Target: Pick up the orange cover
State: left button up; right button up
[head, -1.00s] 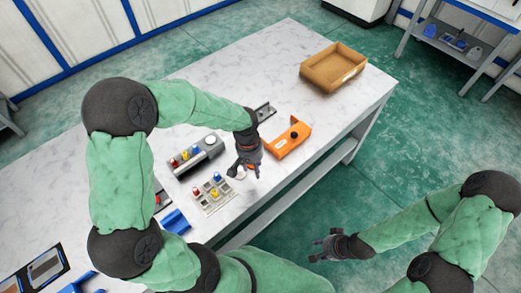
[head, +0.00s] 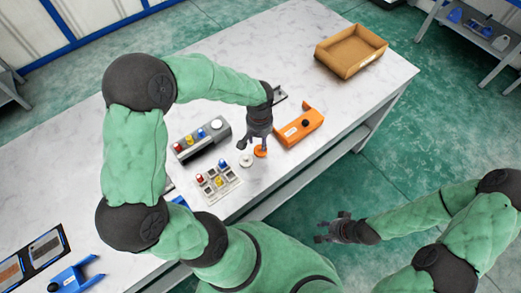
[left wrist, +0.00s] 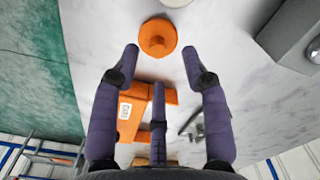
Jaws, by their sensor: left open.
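A round orange piece with a raised knob (head: 261,151) lies on the white table; it also shows near the top of the left wrist view (left wrist: 158,37). A larger orange angular piece with a white label (head: 298,127) stands behind it to the right, partly hidden by my fingers in the left wrist view (left wrist: 131,107). Which one the task calls the cover is not certain. My left gripper (head: 252,145) is open and empty above the table, close to the round piece, with its fingertips pointing toward it. My right gripper (head: 325,231) looks open and empty, beside the table over the floor.
A white disc (head: 246,160) lies left of the round orange piece. A grey control box with coloured buttons (head: 201,140) and a tray of small coloured parts (head: 217,183) lie further left. An open brown box (head: 351,50) stands at the far right, with bare table around it.

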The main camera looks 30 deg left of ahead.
aim_at(260, 149)
pick_arm(q)
notch_tip(260, 149, down, 5)
jog(key=shift+d+r+b, duration=0.15)
jog(key=shift+r+b, duration=0.05)
jog(key=shift+b, duration=0.55)
grip_shut()
jog(key=shift+r, duration=0.1)
